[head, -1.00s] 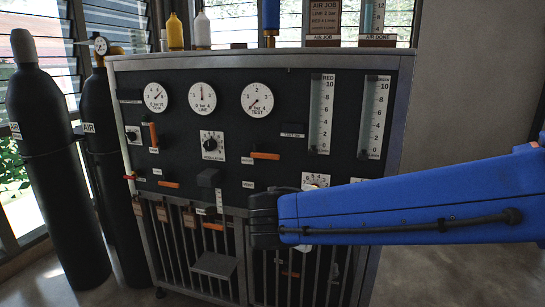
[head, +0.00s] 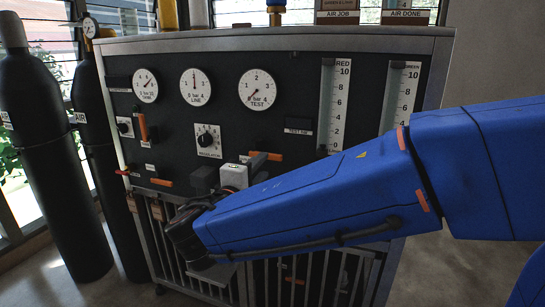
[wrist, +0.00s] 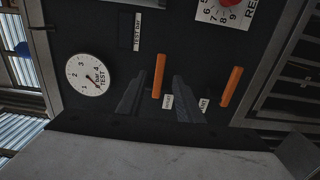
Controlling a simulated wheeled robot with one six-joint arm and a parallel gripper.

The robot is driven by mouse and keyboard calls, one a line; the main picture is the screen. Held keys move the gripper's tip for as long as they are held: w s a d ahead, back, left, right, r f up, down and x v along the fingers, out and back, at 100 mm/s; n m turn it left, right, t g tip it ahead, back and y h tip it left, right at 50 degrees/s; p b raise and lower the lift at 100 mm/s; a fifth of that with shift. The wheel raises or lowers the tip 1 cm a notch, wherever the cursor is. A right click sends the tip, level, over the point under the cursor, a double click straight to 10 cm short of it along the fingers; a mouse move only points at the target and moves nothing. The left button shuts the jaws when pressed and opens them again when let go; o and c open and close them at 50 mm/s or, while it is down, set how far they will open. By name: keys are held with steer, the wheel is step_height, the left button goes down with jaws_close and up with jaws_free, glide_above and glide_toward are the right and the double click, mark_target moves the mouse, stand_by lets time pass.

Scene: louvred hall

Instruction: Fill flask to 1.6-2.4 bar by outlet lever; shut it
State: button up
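The TEST gauge (head: 257,90), white with a 0 to 4 bar scale, has its needle at the low end; it also shows in the wrist view (wrist: 90,73). Below it an orange lever (head: 266,155) lies horizontal on the black panel. My gripper (head: 255,162) is at this lever, mostly hidden by my arm in the head view. In the wrist view its two dark fingers (wrist: 160,78) are apart, with an orange lever (wrist: 158,75) showing between them; contact cannot be told. A second orange lever (wrist: 231,86) lies parallel beyond one finger. I cannot identify the flask.
LINE gauge (head: 197,86) and regulator knob (head: 207,139) are left of my gripper. Two black cylinders stand left. The RED tube (head: 335,104) and GREEN tube (head: 399,98) stand right, above my arm.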

mark_target(271, 158)
steer(key=shift+x, duration=3.9)
jaws_close()
steer(key=shift+f, duration=0.1)
